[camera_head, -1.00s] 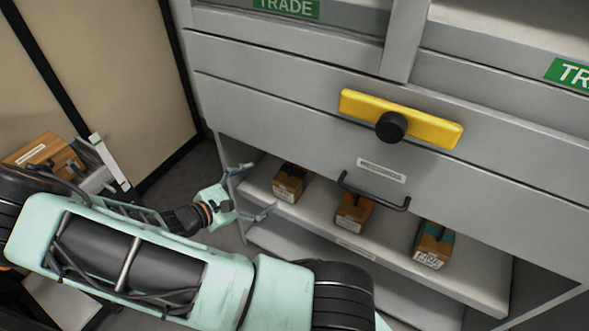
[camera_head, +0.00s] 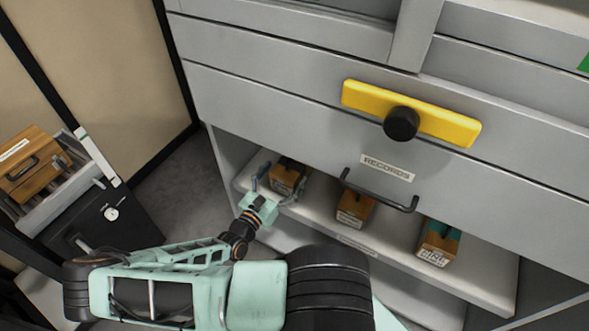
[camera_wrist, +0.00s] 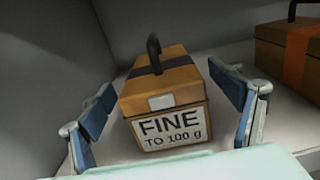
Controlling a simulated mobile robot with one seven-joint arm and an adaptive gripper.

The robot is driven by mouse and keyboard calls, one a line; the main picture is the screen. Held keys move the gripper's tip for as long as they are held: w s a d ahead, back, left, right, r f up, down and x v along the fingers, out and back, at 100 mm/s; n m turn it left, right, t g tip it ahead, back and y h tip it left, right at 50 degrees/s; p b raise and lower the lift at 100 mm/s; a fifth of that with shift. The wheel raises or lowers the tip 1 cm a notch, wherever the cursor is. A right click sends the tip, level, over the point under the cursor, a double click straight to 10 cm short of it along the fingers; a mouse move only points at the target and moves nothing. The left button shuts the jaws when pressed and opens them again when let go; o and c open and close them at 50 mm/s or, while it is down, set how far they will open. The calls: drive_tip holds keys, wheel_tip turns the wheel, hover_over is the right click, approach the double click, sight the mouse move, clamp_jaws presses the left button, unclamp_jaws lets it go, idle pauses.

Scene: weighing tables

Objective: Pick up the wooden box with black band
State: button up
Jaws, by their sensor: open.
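The wooden box with black band (camera_head: 286,177) stands at the left end of the open shelf. It also shows large in the wrist view (camera_wrist: 168,88), upright, with a dark band, a black handle on top and a white label reading "FINE TO 100 g". My gripper (camera_head: 277,188) is open at the shelf's front. In the wrist view my gripper (camera_wrist: 166,100) has one blue-padded finger on each side of the box. A gap shows on both sides, wider at the right finger. The box's back is hidden.
A box with an orange-brown band (camera_head: 354,209) and one with a teal band (camera_head: 437,243) stand to the right on the shelf (camera_head: 395,240). A grey drawer front with a black handle (camera_head: 378,192) overhangs them. Another wooden box (camera_head: 28,165) is at far left.

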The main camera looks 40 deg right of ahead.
sight(295, 162)
drive_tip(key=shift+b+x, duration=1.05)
drive_tip(key=shift+x, duration=2.05)
drive_tip(key=shift+f, duration=0.15)
drive_tip(key=c, duration=1.4)
drive_tip(key=shift+c, duration=0.7)
